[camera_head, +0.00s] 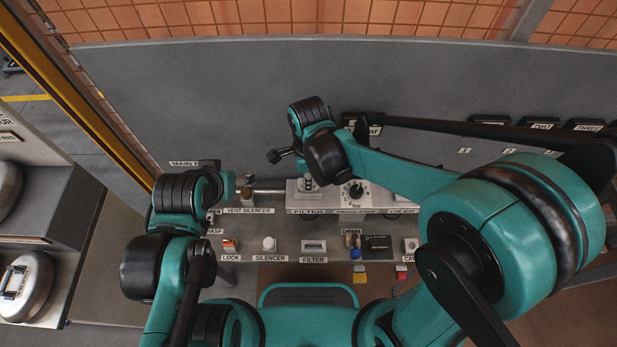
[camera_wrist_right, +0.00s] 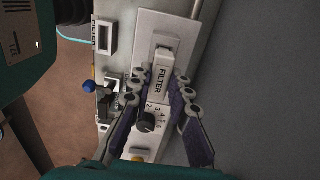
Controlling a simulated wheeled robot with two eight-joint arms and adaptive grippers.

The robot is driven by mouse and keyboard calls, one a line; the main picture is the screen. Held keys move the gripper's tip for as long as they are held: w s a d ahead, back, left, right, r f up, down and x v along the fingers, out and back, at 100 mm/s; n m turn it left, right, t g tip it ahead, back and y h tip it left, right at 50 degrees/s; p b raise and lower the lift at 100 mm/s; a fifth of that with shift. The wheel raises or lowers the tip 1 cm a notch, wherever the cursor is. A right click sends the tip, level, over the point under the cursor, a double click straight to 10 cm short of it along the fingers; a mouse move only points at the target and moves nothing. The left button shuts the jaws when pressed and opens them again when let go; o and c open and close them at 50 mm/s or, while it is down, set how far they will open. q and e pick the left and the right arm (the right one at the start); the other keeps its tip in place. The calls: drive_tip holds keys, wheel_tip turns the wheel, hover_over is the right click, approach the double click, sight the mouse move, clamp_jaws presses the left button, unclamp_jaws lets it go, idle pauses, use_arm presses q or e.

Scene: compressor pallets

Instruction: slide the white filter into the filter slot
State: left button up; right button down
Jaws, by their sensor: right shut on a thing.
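The white filter (camera_wrist_right: 163,82), a block marked FILTER, is between the fingers of my right gripper (camera_wrist_right: 160,75) in the right wrist view. The gripper is shut on it. The filter is over the white panel (camera_wrist_right: 152,22), in line with its raised part. I cannot tell how deep it sits in the filter slot, because the block and fingers cover it. In the head view my right gripper (camera_head: 308,183) points down at the panel, above its FILTER label (camera_head: 308,211). My left gripper (camera_head: 244,184) is near the vent silencer label; its fingers are unclear.
A black dial (camera_head: 355,191) is on the panel right of the filter. On the front ledge are a filter holder (camera_head: 313,246) with a dark opening, a silencer part (camera_head: 269,243), a lock (camera_head: 230,244) and a blue knob (camera_head: 356,254). A grey wall (camera_head: 220,90) rises behind.

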drive_tip(key=shift+f+b, duration=0.7)
drive_tip(key=shift+f, duration=0.2)
drive_tip(key=c, duration=1.3)
unclamp_jaws()
drive_tip(key=shift+c, duration=0.2)
drive_tip(key=shift+r, duration=0.1)
wheel_tip(320, 180, up, 12)
drive_tip(key=shift+d, duration=0.1)
